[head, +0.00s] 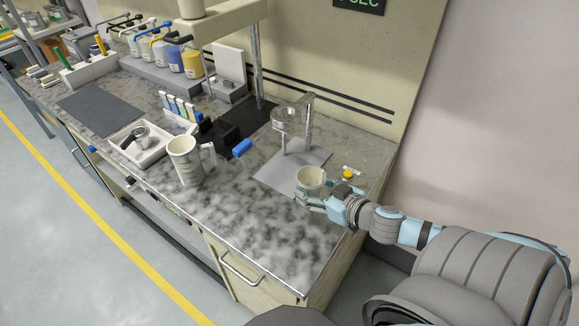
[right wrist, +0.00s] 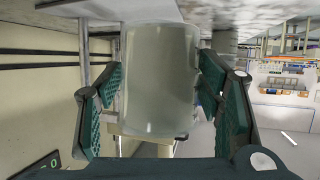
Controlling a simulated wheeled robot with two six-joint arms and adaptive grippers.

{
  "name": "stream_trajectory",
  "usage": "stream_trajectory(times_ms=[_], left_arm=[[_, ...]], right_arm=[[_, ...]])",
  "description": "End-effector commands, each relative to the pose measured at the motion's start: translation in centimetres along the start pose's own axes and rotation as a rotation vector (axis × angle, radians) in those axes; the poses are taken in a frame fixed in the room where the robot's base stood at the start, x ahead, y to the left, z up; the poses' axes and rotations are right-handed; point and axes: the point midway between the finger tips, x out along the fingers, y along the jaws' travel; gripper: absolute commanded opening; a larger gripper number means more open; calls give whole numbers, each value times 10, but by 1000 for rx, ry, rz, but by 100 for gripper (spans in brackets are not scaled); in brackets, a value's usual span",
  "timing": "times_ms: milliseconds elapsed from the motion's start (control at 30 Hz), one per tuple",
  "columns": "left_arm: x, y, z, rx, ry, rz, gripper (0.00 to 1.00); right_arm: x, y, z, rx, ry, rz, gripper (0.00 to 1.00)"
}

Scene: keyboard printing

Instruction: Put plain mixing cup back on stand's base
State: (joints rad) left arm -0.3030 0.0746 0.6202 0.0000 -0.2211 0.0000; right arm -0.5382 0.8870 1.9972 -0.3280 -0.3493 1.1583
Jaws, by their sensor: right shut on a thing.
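The plain mixing cup (head: 310,179), pale and unmarked, is at the front right corner of the stand's base. My right gripper (head: 318,194) is shut around the cup's side; in the right wrist view the cup (right wrist: 160,80) is between its two green-padded fingers. The stand's base (head: 287,172) is a flat light grey plate on the counter, with an upright post and a clear ring-like holder (head: 288,119) toward its back. I cannot tell whether the cup touches the plate or is held just above it. My left gripper is not in view.
A white handled jug (head: 184,162) stands left of the base. A blue-handled tool (head: 242,148) and dark block are behind it. A small yellow-topped item (head: 348,174) lies right of the cup, near my gripper. The marbled counter's front (head: 265,235) is clear.

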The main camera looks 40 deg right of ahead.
Motion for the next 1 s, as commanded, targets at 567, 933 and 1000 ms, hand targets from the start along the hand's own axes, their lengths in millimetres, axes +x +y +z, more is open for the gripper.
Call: stream_trajectory(times_ms=[567, 933, 1000], left_arm=[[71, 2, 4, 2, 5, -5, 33], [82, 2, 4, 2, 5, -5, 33], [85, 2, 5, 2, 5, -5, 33]], right_arm=[[103, 41, -10, 55, 11, 106, 10], [160, 46, -17, 46, -3, 101, 10], [165, 46, -6, 44, -2, 101, 10]])
